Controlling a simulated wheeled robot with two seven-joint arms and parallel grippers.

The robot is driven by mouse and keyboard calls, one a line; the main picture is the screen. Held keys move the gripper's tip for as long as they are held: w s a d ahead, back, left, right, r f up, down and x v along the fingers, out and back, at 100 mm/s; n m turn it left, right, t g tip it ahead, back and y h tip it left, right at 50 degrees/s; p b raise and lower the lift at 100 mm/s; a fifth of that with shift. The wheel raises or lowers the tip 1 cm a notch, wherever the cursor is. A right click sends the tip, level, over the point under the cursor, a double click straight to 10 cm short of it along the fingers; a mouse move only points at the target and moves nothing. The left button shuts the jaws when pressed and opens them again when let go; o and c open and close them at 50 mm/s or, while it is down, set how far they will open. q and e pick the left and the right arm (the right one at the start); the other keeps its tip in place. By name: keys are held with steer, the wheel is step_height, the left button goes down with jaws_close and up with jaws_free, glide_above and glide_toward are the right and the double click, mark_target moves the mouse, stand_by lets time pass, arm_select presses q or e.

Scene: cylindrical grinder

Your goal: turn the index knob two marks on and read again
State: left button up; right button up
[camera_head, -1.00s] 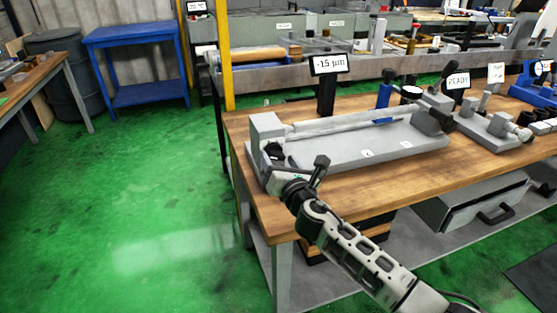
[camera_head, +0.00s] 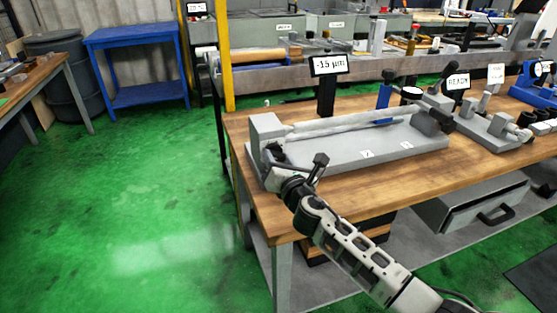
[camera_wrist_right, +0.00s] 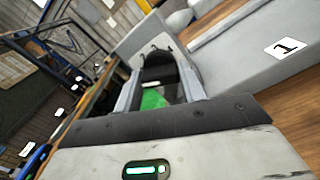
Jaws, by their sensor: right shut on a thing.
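The grey bench fixture (camera_head: 350,152) holds a long pale cylinder (camera_head: 350,123) between its end blocks. The dark index knob (camera_wrist_right: 158,66) is at the left end block (camera_head: 265,130), on the side facing me, and is mostly hidden by my gripper in the head view. My right gripper (camera_head: 274,160) is at that block, its fingers shut around the knob; the wrist view shows them on both sides of it. The display (camera_head: 330,65) behind the fixture reads what looks like -15 µm; a decimal point is too small to tell. My left gripper is out of view.
A second display (camera_head: 458,81) reads READY. The green floor (camera_head: 150,190) left of the wooden bench is clear.

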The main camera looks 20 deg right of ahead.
steer(key=m+b, duration=0.1)
steer(key=m, duration=0.3)
steer(key=shift+f+m, duration=0.1)
steer(key=shift+m, duration=0.3)
steer(key=m, duration=0.8)
steer(key=shift+m+b, duration=0.3)
steer(key=shift+m, duration=1.9)
steer(key=o, duration=1)
